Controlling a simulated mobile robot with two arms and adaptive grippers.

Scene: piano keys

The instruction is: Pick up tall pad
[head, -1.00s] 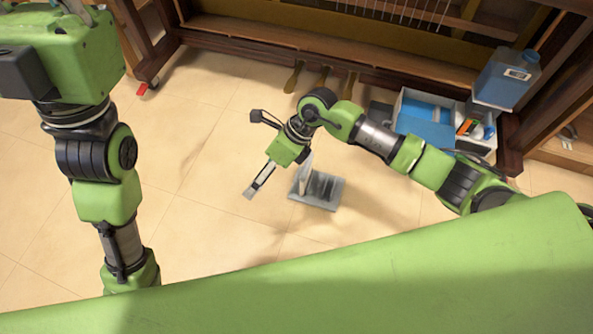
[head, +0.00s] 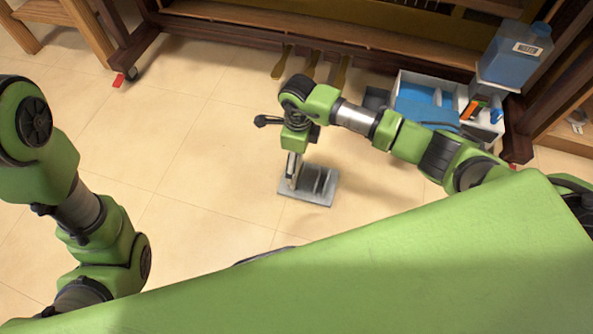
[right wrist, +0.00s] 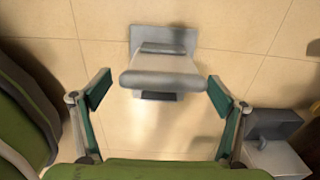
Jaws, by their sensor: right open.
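A grey stand (head: 319,198) lies on the tiled floor with upright grey pieces on its flat base. In the right wrist view its base plate (right wrist: 187,36) shows behind a light grey upright pad (right wrist: 163,79), which looks like the tall pad. My right gripper (head: 293,178) points down at the left part of the stand. In the right wrist view the right gripper (right wrist: 159,92) is open, one finger on each side of the pad, with a visible gap on both sides. Whether the fingertips reach pad height is unclear. My left gripper is out of view.
A white bin (head: 487,125) with blue and orange items stands right of the stand, a blue canister (head: 516,55) beside it. Piano pedals (head: 311,67) and the dark wooden piano frame are behind. Floor to the left is clear.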

